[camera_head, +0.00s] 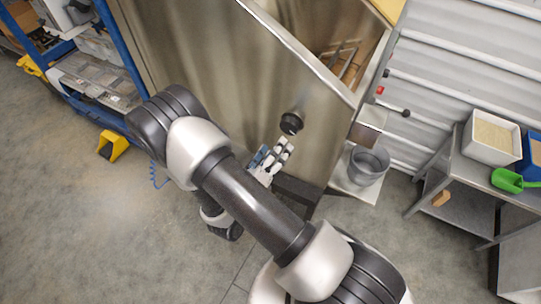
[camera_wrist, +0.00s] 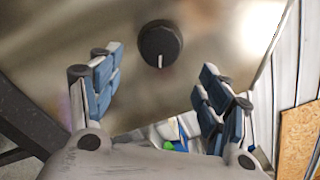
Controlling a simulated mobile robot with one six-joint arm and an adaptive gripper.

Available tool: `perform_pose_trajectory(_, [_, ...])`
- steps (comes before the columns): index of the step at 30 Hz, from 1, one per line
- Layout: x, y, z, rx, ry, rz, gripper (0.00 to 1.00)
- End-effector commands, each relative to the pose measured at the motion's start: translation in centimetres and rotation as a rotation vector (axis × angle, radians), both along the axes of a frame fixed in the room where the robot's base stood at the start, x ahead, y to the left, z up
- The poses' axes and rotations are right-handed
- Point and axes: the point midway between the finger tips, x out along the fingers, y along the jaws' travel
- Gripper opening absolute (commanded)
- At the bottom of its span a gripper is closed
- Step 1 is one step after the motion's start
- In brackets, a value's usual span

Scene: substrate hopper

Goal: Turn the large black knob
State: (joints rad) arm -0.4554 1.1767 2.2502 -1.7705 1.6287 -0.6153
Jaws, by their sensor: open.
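The large black knob (camera_head: 291,123) sticks out from the hopper's metal side wall in the head view. In the wrist view the knob (camera_wrist: 160,45) is round, with a white pointer line running from near its middle down to its lower edge. My gripper (camera_head: 282,150) is just below the knob in the head view. In the wrist view my gripper (camera_wrist: 158,75) is open, with one blue-padded finger at the left and one at the right. The knob shows beyond and between the fingertips, apart from both. Nothing is held.
The metal hopper (camera_head: 200,50) fills the top middle. A metal bucket (camera_head: 368,165) stands on a light platform right of the hopper. A side table holds a white bin (camera_head: 490,138) and a green scoop (camera_head: 508,180). Blue shelving (camera_head: 120,50) stands at left. The floor at lower left is clear.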

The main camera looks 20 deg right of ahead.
Motion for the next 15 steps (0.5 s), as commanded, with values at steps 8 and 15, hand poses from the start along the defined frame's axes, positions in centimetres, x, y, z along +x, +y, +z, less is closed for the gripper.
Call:
perform_pose_trajectory(8, [-1.5,2.0,0.0,0.000,0.000,0.000,0.70])
perform_pose_trajectory(15, [-1.6,2.0,0.0,0.000,0.000,-0.001,0.70])
